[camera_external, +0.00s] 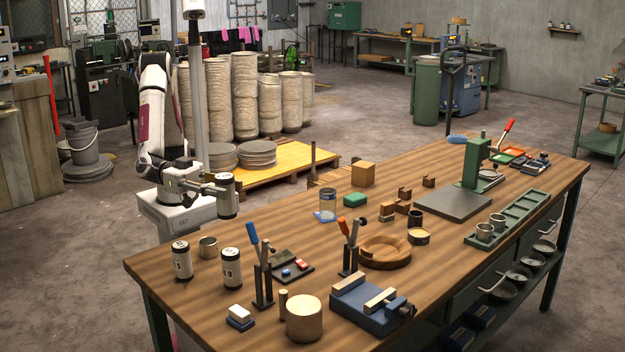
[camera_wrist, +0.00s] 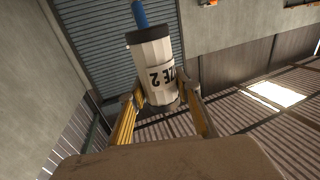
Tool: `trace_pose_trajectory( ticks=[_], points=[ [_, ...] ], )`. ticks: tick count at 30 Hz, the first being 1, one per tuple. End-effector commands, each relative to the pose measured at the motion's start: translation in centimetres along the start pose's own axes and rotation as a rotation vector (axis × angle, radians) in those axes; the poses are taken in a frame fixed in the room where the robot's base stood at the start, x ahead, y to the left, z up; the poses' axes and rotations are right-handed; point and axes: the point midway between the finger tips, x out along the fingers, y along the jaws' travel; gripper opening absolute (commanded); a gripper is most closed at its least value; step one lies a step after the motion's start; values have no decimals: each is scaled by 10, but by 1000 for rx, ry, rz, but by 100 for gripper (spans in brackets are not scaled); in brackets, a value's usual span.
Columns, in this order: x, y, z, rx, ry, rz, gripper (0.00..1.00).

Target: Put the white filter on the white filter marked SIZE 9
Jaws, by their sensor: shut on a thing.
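My gripper (camera_external: 213,188) is shut on a white filter (camera_external: 227,198) with dark ends, held roughly upright above the table's far left edge. In the wrist view, the filter (camera_wrist: 154,72) sits between the two fingers (camera_wrist: 165,103), and its label reads upside down, partly visible as "ZE 2". The right one (camera_external: 231,268) carries a mark that looks like a 9. The left one (camera_external: 181,260) has a label too small to read surely. The held filter is apart from both.
The wooden table (camera_external: 150,264) is crowded. A small metal can (camera_external: 208,247) stands between and behind the standing filters. A tool stand with a blue-handled tool (camera_external: 254,234) rises right of them. A wooden cylinder (camera_external: 304,318) and blue vise (camera_external: 365,305) stand nearer the front.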

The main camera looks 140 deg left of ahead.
Motion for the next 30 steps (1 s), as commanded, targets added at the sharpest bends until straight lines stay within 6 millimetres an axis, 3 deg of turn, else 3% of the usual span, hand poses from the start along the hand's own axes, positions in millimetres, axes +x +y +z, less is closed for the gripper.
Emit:
trace_pose_trajectory(
  ticks=[18,30],
  points=[
    [0,0,60,2,-1,-1,9],
    [0,0,62,1,0,-1,9]
  ],
)
